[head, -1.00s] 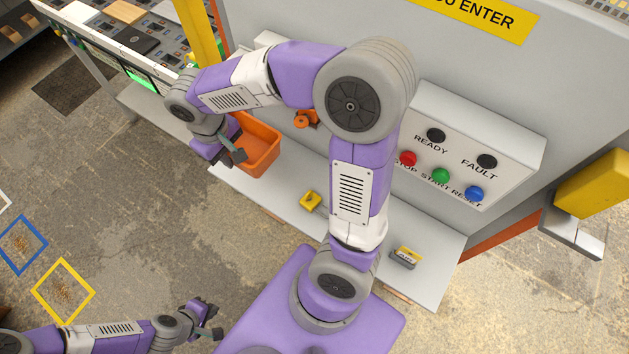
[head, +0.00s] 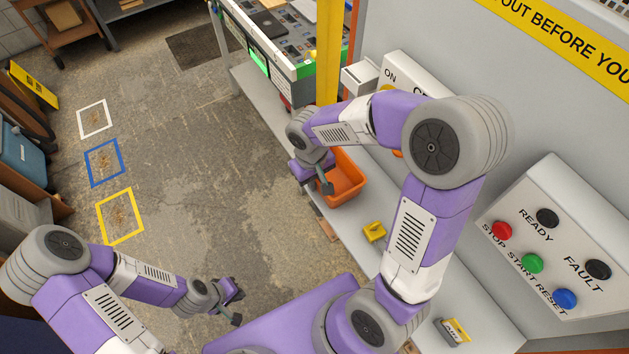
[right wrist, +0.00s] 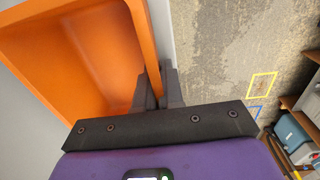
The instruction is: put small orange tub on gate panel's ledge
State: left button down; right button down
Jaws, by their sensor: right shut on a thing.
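The small orange tub (head: 347,188) is at the far end of the pale ledge (head: 400,207) along the gate panel (head: 440,60). It looks upright; I cannot tell whether it rests on the ledge or hangs just above it. My right gripper (head: 326,178) is shut on the tub's near-left wall. In the right wrist view the tub (right wrist: 75,60) fills the upper left, its wall between the fingers (right wrist: 158,92). My left gripper (head: 235,303) is open and empty over the floor, away from the ledge.
A yellow block (head: 374,232) and a small grey-and-yellow item (head: 453,331) lie on the ledge. A button box (head: 550,240) juts from the panel. A yellow post (head: 329,50) stands beyond the tub. Open floor (head: 200,170) lies left, with taped squares.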

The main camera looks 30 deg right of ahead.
jog(key=shift+f, duration=0.2)
jog(key=c, duration=1.3)
grip_release()
jog(key=shift+o, duration=0.2)
jog(key=shift+r, duration=0.2)
jog(key=shift+r, duration=0.35)
notch_tip(320, 180, up, 11)
jog(key=p, duration=0.3)
jog(key=shift+a+r, duration=0.2)
jog(key=shift+a, duration=0.15)
